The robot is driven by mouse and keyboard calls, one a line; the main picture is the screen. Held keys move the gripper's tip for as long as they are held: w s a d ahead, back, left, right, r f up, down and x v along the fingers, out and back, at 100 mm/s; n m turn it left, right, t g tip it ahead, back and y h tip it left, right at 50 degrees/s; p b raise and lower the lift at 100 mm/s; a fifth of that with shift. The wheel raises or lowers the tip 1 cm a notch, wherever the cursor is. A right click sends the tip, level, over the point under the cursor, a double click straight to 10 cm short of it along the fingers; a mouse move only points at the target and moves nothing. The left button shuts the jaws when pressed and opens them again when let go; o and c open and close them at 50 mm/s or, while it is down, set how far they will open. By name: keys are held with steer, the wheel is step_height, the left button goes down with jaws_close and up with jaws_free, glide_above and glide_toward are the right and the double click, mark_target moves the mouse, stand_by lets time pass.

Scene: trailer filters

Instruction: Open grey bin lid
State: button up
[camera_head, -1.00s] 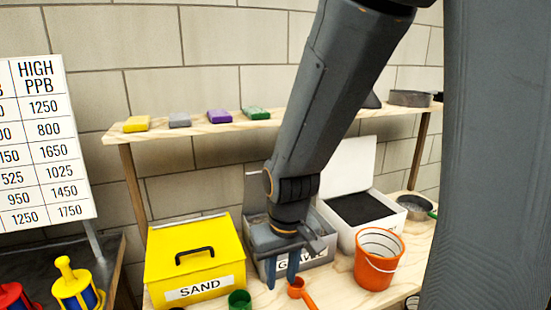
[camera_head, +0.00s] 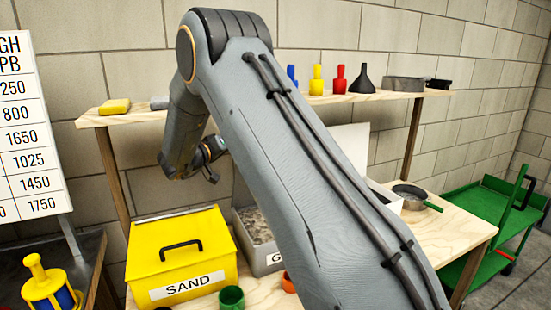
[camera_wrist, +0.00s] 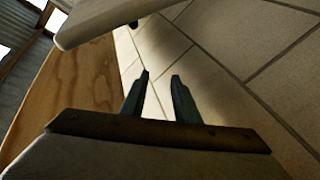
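The grey bin (camera_head: 262,247) stands on the wooden bench to the right of the yellow sand bin, partly hidden by my arm. Gravel shows inside it, so its top is uncovered at least there. Its lid is mostly hidden behind my arm in the head view. In the wrist view, my gripper (camera_wrist: 160,76) has its two fingers apart with nothing between them, facing the block wall. In the head view my wrist is up behind the yellow bin, near the shelf, and the fingertips cannot be made out.
The yellow bin (camera_head: 181,262) has its lid shut. The upper shelf (camera_head: 95,118) holds a yellow block, bottles and a funnel. A green cup (camera_head: 231,298) stands in front. A green cart (camera_head: 490,220) is at the right.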

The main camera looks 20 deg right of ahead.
steer(key=s+a+f+m+g+h, duration=0.1)
steer(key=s+f+m+g+h, duration=0.1)
steer(key=s+f+g, duration=0.35)
steer(key=d+g, duration=0.1)
steer(key=d, duration=0.2)
steer(key=s+d+r+p, duration=0.1)
steer(key=d, duration=0.2)
steer(key=d+r+g, duration=0.1)
steer(key=d, duration=0.2)
steer(key=shift+s+r+g, duration=0.2)
steer(key=shift+g, duration=0.15)
steer(key=shift+d, duration=0.5)
steer(key=shift+f, duration=0.1)
jaws_close()
